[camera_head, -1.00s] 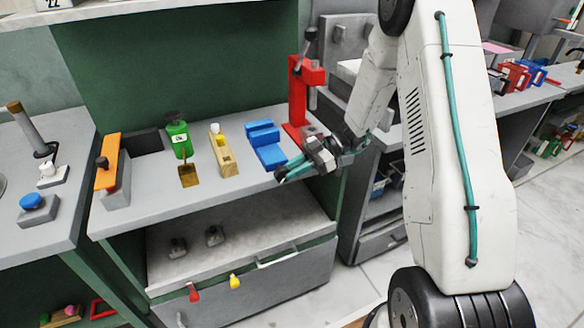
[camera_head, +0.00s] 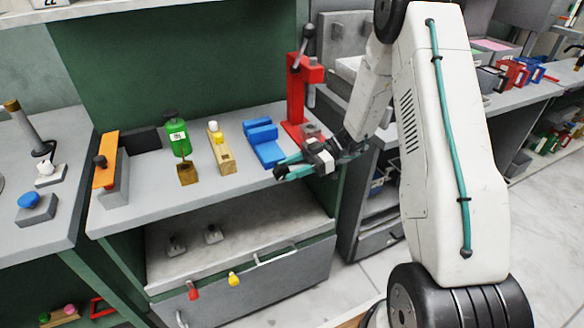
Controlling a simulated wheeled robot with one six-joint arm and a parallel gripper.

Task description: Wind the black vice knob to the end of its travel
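A blue stepped block that looks like a vice (camera_head: 266,150) sits on the grey bench top, right of the middle. My gripper (camera_head: 279,169) has teal fingers and comes in from the right, at the near end of the blue vice, by the bench's front edge. The fingertips point left. They are too small in the view to tell whether they are apart or closed on something, or whether they touch the vice.
A red press (camera_head: 296,95) with a lever stands just behind my gripper. To the left are a wooden block with a yellow top (camera_head: 221,150), a green bottle (camera_head: 178,137) and an orange-topped device (camera_head: 106,160). An open drawer (camera_head: 250,282) juts out below.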

